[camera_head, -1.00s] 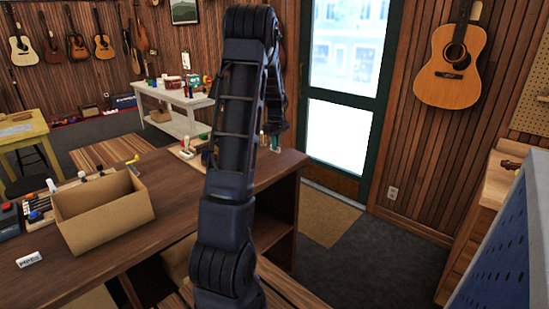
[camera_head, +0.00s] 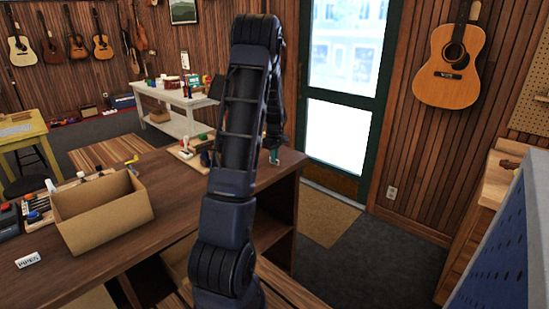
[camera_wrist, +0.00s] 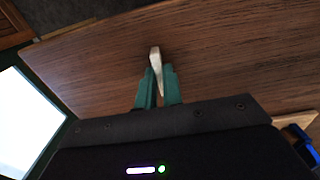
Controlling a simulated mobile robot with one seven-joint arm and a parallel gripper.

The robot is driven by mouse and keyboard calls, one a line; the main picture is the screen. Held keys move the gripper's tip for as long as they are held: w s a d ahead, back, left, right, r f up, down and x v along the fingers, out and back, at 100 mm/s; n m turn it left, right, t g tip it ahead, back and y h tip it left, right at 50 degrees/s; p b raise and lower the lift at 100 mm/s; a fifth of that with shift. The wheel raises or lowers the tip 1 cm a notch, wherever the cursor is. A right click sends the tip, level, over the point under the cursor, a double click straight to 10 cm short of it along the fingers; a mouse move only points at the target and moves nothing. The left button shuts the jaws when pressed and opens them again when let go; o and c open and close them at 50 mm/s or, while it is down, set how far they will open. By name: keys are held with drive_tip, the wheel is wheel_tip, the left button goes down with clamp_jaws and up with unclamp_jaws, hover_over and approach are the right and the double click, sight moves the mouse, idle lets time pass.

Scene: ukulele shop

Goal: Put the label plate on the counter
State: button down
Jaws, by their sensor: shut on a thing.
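The counter (camera_head: 185,205) is a dark brown wooden top running across the left and middle of the head view; its wood also fills much of the wrist view (camera_wrist: 230,65). My gripper (camera_wrist: 158,80) has teal fingers, shut on a thin, pale plate (camera_wrist: 155,60), seen nearly edge-on, which I take to be the label plate. The plate is over the counter top; I cannot tell whether it touches. In the head view my arm largely hides the gripper, with a bit of teal (camera_head: 275,156) showing near the counter's far right end.
An open cardboard box (camera_head: 105,215) stands on the counter at left, with a small white lettered block (camera_head: 28,260) in front of it. A tray of small tools (camera_head: 190,152) lies beside my arm, near the far edge. Bare wood lies between box and arm.

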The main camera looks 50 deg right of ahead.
drive_tip(key=c, duration=1.5)
unclamp_jaws()
drive_tip(key=shift+f, duration=0.1)
drive_tip(key=shift+c, duration=0.2)
wheel_tip(320, 180, up, 12)
drive_tip(key=w+a+r+t, duration=0.15)
drive_tip(key=a+r, duration=0.25)
drive_tip(key=a, duration=0.7)
drive_tip(key=w+a+r+h, duration=0.15)
drive_tip(key=a+r, duration=0.25)
drive_tip(key=a, duration=0.6)
drive_tip(key=w+a+r, duration=0.2)
drive_tip(key=a+r, duration=0.2)
drive_tip(key=a, duration=0.7)
drive_tip(key=s+a+t, duration=0.1)
drive_tip(key=s+a, duration=0.7)
drive_tip(key=a, duration=0.4)
drive_tip(key=s+a+t+y, duration=0.1)
drive_tip(key=s+a+t, duration=0.1)
drive_tip(key=s+a, duration=0.6)
drive_tip(key=a, duration=0.4)
drive_tip(key=shift+f, duration=0.3)
drive_tip(key=shift+y, duration=0.25)
